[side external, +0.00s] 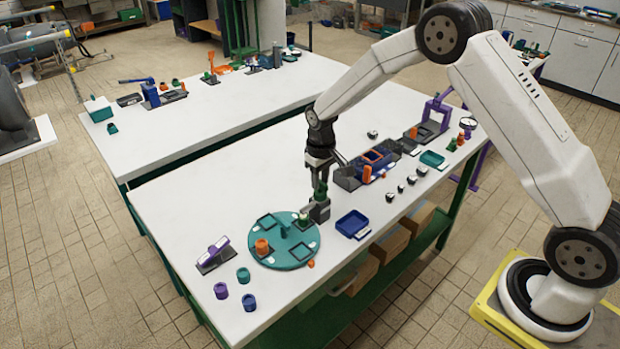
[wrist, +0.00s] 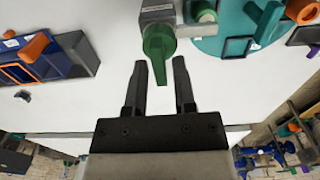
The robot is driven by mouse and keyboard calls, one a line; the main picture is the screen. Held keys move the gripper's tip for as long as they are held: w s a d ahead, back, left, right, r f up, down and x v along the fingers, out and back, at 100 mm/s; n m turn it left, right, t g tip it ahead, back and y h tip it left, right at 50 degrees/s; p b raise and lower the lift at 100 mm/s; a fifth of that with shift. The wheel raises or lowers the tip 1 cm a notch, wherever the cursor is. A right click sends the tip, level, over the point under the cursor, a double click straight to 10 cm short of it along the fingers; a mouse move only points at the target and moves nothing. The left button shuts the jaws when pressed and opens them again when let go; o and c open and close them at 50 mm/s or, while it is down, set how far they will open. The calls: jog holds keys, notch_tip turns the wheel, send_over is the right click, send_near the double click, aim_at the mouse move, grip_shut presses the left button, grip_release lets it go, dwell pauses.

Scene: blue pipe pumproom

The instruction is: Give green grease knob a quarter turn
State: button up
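The green grease knob (wrist: 159,45) has a round head and a tapered handle and sits on a grey block (wrist: 157,12). In the side external view the knob (side external: 321,188) stands on top of the dark grey block (side external: 319,211), close beside the teal round plate. My gripper (wrist: 161,65) points at the knob, and the narrow handle reaches between its two fingertips. A pale gap shows on each side of the handle, so the fingers are open and not closed on it. In the side external view my gripper (side external: 319,181) is right above the knob and partly hides it.
A teal round plate (side external: 266,256) with an orange part (side external: 262,247) lies left of the block. A blue tray (side external: 353,223) is at its right. A blue fixture with orange frames (side external: 376,157) stands further right.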

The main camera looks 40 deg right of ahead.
aim_at(321, 182)
jog(key=shift+o, duration=0.7)
jog(key=shift+r, duration=3.9)
jog(key=shift+s, duration=0.1)
jog(key=shift+s+r, duration=0.1)
jog(key=shift+s, duration=0.1)
jog(key=s+a+r+t, duration=0.1)
jog(key=s+a+t, duration=0.1)
jog(key=s, duration=2)
jog(key=shift+s+a+t, duration=0.2)
jog(key=shift+t, duration=0.1)
jog(key=shift+w+r, duration=0.1)
jog(key=shift+r, duration=0.05)
